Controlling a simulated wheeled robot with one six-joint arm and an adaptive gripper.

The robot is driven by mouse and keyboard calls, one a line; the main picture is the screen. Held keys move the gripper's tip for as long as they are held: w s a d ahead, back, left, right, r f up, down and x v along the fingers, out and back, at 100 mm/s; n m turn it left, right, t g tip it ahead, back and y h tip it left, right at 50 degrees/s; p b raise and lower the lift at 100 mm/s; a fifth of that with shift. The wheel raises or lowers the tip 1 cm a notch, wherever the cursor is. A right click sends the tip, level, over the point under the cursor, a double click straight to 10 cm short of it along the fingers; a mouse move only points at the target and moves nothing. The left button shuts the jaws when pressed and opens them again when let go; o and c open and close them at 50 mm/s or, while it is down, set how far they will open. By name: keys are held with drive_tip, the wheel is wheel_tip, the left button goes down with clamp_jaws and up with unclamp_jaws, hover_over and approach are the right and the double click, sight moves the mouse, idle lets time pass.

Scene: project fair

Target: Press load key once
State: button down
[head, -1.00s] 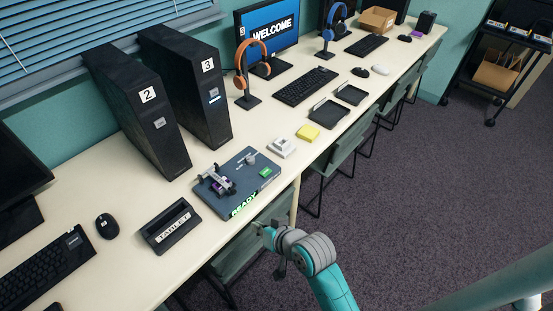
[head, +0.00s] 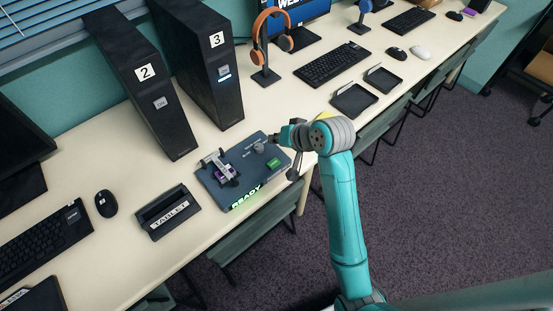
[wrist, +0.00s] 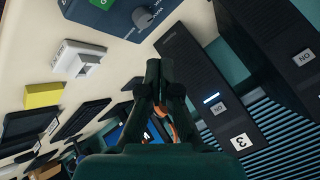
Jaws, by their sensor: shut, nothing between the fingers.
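A dark blue-grey device (head: 254,176) lies on the long table, with a lit green READY sign on its front edge. The key's lettering is too small to read. My gripper (head: 281,138) is beside the device's back right corner, apart from the green key. In the wrist view my gripper (wrist: 153,65) is shut and empty; the device (wrist: 118,20) and its knob (wrist: 142,17) show at the top.
Black towers 2 (head: 150,95) and 3 (head: 209,75) stand behind the device. A tablet stand (head: 168,212) is left of it. A white switch box (wrist: 77,60) and yellow block (wrist: 43,95) show in the wrist view.

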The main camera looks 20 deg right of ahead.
sight(275, 164)
drive_tip(key=shift+f, duration=0.1)
drive_tip(key=shift+f, duration=4.3)
drive_tip(key=shift+f, duration=0.2)
drive_tip(key=shift+f, duration=0.2)
drive_tip(key=shift+f, duration=0.45)
drive_tip(key=shift+r, duration=0.85)
drive_tip(key=shift+r, duration=0.1)
